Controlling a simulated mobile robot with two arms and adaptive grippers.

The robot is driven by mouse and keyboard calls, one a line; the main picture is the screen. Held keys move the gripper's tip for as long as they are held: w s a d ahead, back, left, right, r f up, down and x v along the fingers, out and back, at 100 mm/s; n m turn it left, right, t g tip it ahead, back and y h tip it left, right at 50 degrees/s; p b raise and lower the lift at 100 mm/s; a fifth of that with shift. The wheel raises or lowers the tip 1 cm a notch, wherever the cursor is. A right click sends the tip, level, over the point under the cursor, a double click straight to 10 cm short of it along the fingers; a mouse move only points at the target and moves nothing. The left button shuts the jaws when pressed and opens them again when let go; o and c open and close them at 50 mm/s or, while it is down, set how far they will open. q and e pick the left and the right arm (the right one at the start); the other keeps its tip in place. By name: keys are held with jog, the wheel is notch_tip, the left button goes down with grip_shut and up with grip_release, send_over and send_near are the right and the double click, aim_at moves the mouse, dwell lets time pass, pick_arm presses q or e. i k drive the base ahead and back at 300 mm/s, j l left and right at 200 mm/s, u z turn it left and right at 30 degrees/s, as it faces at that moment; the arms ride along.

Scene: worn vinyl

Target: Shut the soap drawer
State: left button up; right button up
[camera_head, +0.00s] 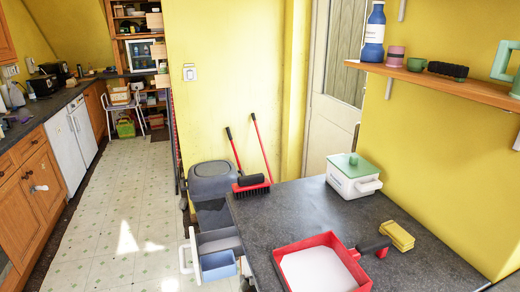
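The soap drawer (218,240) is pulled out at the lower middle, sticking out to the left from under the dark worktop. It is a grey tray with a blue compartment (218,264) at its near side. A white front with a loop handle (187,252) is at its left end. The machine body behind it is hidden under the worktop. Neither of my grippers shows in the head view.
The dark worktop (300,215) holds a red pan (283,251) with white contents, a yellow block (397,236) and a white box with green lid (353,178). A grey bin (212,182) stands behind the drawer. The tiled floor (115,225) left of it is clear.

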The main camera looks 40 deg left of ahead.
aim_at(211, 242)
jog(key=k+j+u, duration=0.1)
jog(key=j+u, duration=0.15)
jog(key=u, duration=0.2)
jog(key=j+u, duration=0.4)
jog(key=k+j+u, duration=0.1)
jog(key=u, duration=0.35)
jog(key=j, duration=0.1)
